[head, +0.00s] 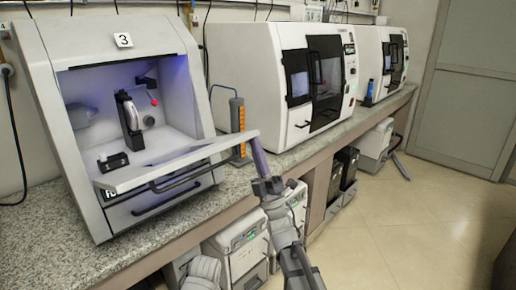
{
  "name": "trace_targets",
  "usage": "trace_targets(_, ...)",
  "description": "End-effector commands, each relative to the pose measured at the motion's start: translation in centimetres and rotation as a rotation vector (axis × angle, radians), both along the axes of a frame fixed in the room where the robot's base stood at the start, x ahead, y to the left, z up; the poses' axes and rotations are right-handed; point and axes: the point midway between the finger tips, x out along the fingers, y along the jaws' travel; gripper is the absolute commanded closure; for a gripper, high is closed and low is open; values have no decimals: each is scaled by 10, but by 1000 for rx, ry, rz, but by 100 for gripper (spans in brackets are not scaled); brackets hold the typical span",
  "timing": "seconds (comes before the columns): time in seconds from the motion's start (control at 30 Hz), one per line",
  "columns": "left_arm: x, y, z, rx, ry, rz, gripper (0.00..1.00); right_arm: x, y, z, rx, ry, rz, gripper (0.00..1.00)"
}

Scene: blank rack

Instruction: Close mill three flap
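Mill three (52,130), a pale grey box marked with a "3" label (123,40), stands on the counter at left. Its flap (128,178) is open, folded down and out in front of the lit chamber, with a dark bar handle (190,177) along its front. My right gripper (257,152) is at the right end of the flap, its long finger part pointing up beside the flap's corner. I cannot tell whether it touches the flap or whether its fingers are apart. My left gripper is not in view.
Two more white mills (258,80) (372,62) stand further along the speckled counter (40,245). A grey stand with an orange column (237,125) is just right of mill three. Grey-white boxes (246,255) are under the counter. The tiled floor (410,235) at right is clear.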

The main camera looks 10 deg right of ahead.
Motion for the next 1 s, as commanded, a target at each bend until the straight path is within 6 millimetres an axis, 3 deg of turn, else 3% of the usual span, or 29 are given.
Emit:
trace_targets(0.03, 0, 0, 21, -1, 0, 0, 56, 1, 1, 19, -15, 20, 0, 100)
trace_targets(0.3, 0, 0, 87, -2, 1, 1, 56, 16, 12, 66, -115, 158, 0, 100)
trace_targets(1.0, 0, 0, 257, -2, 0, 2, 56, 86, 62, 162, -387, 530, 3, 100)
